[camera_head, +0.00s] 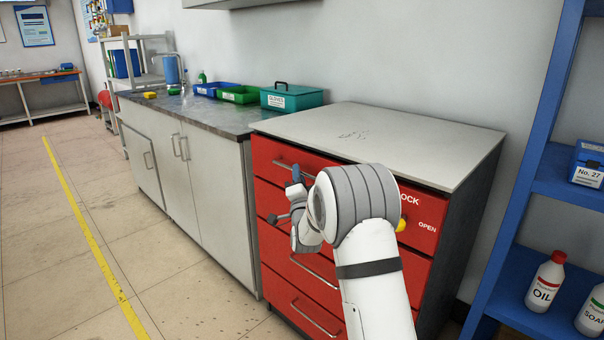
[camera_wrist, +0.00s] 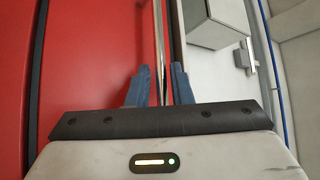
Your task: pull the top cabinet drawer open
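The red cabinet's top drawer (camera_head: 420,207) is shut, its front flush with the cabinet. Its silver bar handle (camera_head: 282,164) is partly hidden by my gripper in the head view. My gripper (camera_head: 298,174) is at this handle, in front of the drawer. In the wrist view the handle bar (camera_wrist: 158,45) runs between the two blue-grey fingers (camera_wrist: 160,82), which stand apart on either side of it. Narrow gaps show between the bar and the fingers, so my gripper looks open around the handle. My arm hides the middle of the drawer front.
Lower red drawers (camera_head: 317,318) with bar handles lie below. A grey top (camera_head: 390,140) covers the cabinet. A counter with bins (camera_head: 291,97) adjoins it at left; a blue shelf (camera_head: 530,215) with bottles stands at right. The floor (camera_head: 190,290) in front at left is clear.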

